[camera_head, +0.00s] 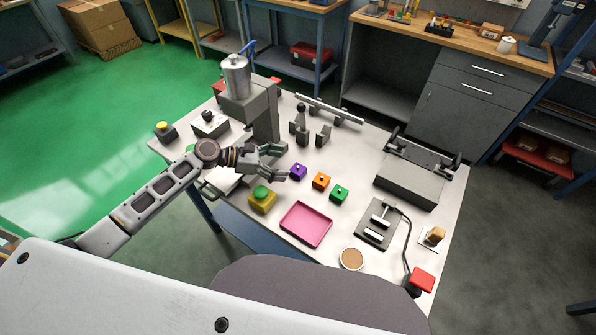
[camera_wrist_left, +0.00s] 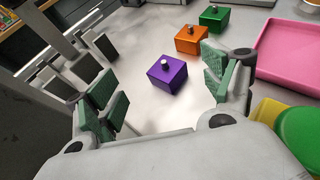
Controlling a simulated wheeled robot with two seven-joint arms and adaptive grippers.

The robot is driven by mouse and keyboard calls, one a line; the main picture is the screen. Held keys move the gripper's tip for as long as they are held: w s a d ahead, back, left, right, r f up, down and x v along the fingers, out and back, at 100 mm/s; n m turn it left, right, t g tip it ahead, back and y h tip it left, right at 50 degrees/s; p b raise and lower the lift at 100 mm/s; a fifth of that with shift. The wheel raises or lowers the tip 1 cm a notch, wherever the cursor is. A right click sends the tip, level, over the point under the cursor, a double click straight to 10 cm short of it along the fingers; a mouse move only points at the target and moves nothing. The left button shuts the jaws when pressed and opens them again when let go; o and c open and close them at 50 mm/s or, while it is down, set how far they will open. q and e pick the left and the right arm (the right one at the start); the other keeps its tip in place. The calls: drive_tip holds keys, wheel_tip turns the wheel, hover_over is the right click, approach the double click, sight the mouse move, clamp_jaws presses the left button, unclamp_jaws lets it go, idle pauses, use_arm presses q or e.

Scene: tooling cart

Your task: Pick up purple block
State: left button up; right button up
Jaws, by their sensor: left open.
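The purple block (camera_head: 298,172) has a small light knob on top and sits on the cart top (camera_head: 335,240). My left gripper (camera_head: 281,162) is open, just left of the purple block in the head view. In the left wrist view the purple block (camera_wrist_left: 167,74) lies ahead, between the lines of the two green-padded fingers (camera_wrist_left: 160,95), beyond their tips and not held. My right gripper shows in neither view.
An orange block (camera_head: 321,181) and a green block (camera_head: 339,195) stand in a row to the right. A pink tray (camera_head: 306,225) lies in front. A yellow box with a green button (camera_head: 262,200) and a grey machine (camera_head: 262,112) stand near my left gripper.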

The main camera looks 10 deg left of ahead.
sight(297, 167)
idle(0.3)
use_arm(q)
drive_tip(key=shift+w+d+f, duration=0.15)
drive_tip(key=shift+d+f, duration=0.05)
drive_tip(key=shift+d, duration=0.25)
drive_tip(key=x, duration=0.2)
drive_tip(key=shift+d+f+p, duration=0.25)
drive_tip(key=shift+d+p, duration=0.05)
drive_tip(key=shift+x, duration=0.8)
drive_tip(key=shift+a, duration=0.1)
drive_tip(key=c, duration=1.2)
